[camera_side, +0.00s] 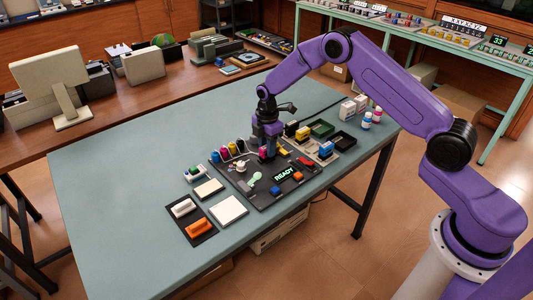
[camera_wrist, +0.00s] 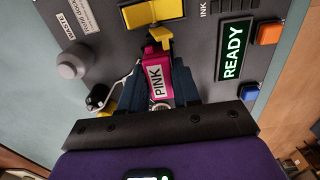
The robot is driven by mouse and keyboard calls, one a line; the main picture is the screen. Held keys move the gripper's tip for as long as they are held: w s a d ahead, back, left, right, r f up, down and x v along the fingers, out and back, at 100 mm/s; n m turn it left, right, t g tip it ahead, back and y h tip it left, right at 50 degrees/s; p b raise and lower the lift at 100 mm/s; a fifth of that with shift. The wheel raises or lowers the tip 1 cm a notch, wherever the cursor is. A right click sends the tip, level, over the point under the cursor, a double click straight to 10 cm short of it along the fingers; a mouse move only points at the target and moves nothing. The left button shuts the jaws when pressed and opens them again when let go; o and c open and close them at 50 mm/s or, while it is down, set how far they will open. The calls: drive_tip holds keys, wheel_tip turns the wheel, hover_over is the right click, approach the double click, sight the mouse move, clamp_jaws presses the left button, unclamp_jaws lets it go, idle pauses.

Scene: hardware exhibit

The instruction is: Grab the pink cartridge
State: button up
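The pink cartridge (camera_wrist: 157,79), a magenta block with a white label reading PINK, is in the middle of the wrist view. My gripper (camera_wrist: 163,72) has its two dark blue fingers against the cartridge's left and right sides and looks shut on it. The cartridge's far end is close to a yellow latch-like part (camera_wrist: 155,14) on the dark grey panel. In the side view my gripper (camera_side: 269,155) points down over the panel (camera_side: 262,191), low against it.
The panel has a READY display (camera_wrist: 234,52), an orange button (camera_wrist: 270,34), a blue button (camera_wrist: 249,92) and a grey knob (camera_wrist: 72,60). Coloured bottles (camera_side: 228,151) stand left of my gripper, dark trays (camera_side: 321,128) to the right. The table's left part is clear.

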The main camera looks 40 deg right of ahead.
drive_tip(key=shift+r, duration=3.25)
drive_tip(key=shift+o, duration=0.4)
drive_tip(key=shift+d, duration=0.1)
drive_tip(key=shift+c, duration=0.2)
